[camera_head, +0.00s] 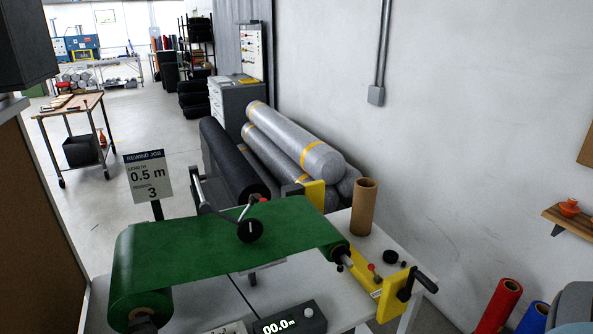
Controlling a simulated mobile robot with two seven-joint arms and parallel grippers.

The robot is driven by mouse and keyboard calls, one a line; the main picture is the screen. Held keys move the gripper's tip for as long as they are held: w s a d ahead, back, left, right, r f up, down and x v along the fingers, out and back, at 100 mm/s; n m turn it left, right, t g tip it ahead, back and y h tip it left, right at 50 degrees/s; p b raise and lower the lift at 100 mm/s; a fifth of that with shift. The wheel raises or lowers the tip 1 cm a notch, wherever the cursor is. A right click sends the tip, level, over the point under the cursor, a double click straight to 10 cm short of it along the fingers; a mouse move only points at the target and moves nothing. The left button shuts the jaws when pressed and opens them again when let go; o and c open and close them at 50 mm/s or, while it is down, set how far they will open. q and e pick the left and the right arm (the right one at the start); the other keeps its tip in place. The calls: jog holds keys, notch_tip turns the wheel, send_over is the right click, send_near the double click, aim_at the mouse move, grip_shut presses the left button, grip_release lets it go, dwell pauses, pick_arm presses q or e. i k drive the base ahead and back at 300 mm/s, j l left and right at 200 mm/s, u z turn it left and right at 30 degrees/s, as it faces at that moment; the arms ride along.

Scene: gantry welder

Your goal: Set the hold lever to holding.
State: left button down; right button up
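A rewinding bench (230,310) stands in front of me with a green sheet (215,245) stretched between a roll at the left and a core at the right. A small lever with a red knob (371,267) sits by the yellow bracket (392,296) at the right end; it may be the hold lever. I cannot tell which position it is in. Another red knob (264,200) shows behind the black measuring wheel (250,230). A black crank handle (424,282) sticks out at the right. Neither of my grippers is in view.
A display reading 00.0 m (290,320) is at the front edge. A brown cardboard tube (363,207) stands on the bench at the back right. A sign reading 0.5 m and 3 (148,178) stands behind. Large grey rolls (300,145) lie by the wall.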

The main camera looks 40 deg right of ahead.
aim_at(377, 279)
jog(key=z, duration=1.8)
jog(key=i+l+z, duration=0.1)
jog(key=l, duration=0.25)
jog(key=i+l+z, duration=0.1)
jog(key=i+l, duration=0.2)
jog(key=i+l+z, duration=0.1)
jog(key=l, duration=0.3)
jog(key=i, duration=0.1)
